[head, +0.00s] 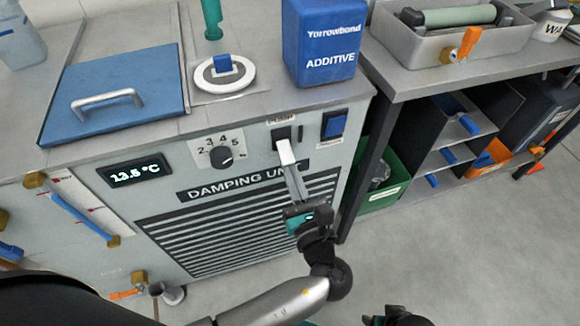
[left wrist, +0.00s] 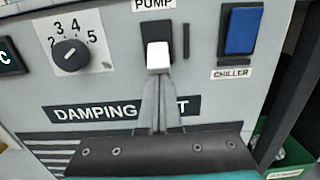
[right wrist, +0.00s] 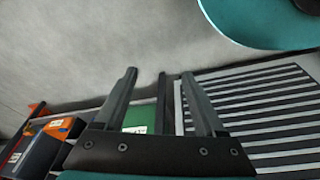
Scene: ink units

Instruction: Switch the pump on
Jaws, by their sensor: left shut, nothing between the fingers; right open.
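The pump switch (head: 283,134) is a dark plate with a white lever (head: 286,152) on the front of the damping unit, under the PUMP label. The left wrist view shows the dark plate (left wrist: 157,30) and white lever (left wrist: 158,57) jutting out. My left gripper (head: 291,170) is shut and empty, its fingertips just below the lever; in the left wrist view the fingertips (left wrist: 158,80) overlap the lever's lower edge, and I cannot tell if they touch. My right gripper (right wrist: 159,73) is open and empty, low before the unit.
A blue CHILLER switch (head: 334,124) sits right of the pump switch. A dial (head: 221,156) and a 13.5 °C display (head: 135,171) are to the left. A blue additive can (head: 322,42) stands on top. A bench with shelves (head: 450,80) is at right; the floor before it is clear.

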